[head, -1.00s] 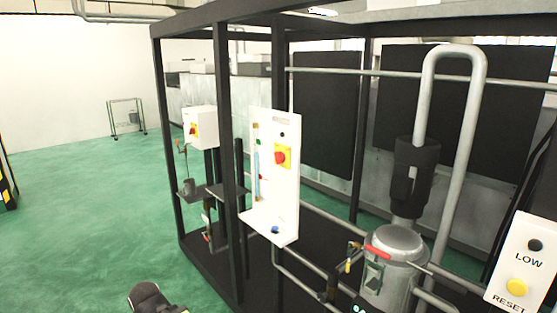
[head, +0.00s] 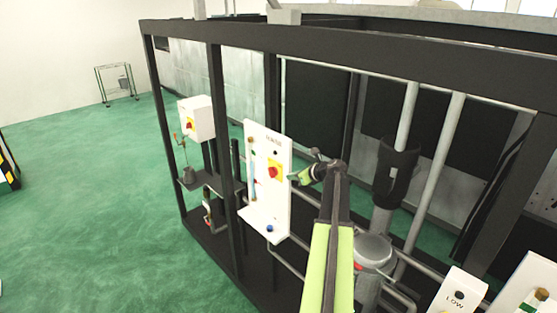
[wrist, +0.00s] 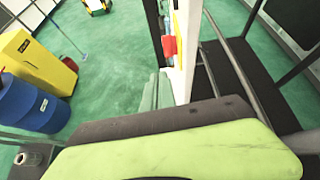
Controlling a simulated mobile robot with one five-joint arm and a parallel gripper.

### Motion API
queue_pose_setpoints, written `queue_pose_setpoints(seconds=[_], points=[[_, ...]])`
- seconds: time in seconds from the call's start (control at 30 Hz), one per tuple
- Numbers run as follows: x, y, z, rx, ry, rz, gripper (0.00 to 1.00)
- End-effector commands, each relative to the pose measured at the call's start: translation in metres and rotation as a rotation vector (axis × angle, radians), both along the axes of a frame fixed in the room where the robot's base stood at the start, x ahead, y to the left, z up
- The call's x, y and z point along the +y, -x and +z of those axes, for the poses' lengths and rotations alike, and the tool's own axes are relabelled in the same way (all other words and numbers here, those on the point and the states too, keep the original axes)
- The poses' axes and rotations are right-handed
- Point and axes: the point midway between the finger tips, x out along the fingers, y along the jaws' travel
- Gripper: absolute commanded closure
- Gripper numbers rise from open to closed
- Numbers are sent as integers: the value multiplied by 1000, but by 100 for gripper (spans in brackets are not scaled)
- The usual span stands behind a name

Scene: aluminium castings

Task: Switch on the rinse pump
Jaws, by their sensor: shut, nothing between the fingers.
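A white upright panel (head: 283,155) with small lettering at its top stands on the black frame in the head view. It carries a red rotary switch on a yellow plate (head: 274,168). My gripper (head: 292,177) is shut and empty, close to the right of that switch in the picture; I cannot tell whether it touches the panel. In the wrist view the red switch handle (wrist: 169,47) shows just beyond my gripper (wrist: 155,92), against the white panel edge. The handle's exact angle is unclear.
A white box (head: 197,118) with another red and yellow switch hangs left. Black frame posts (head: 224,150) stand between. Pipes and a metal vessel (head: 373,250) are at right. The wrist view shows a blue drum (wrist: 25,103) and yellow cabinet (wrist: 35,62).

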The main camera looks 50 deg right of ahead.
Motion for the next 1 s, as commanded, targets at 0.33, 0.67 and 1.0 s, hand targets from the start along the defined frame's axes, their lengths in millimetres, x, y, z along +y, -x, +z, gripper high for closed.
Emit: queue_pose_setpoints(seconds=[0.33, 0.67, 1.0], points=[[-17, 10, 9, -23, -43, -52, 100], [-20, -22, -15, -22, -41, -49, 100], [-25, -85, -51, -22, -40, -50, 100]])
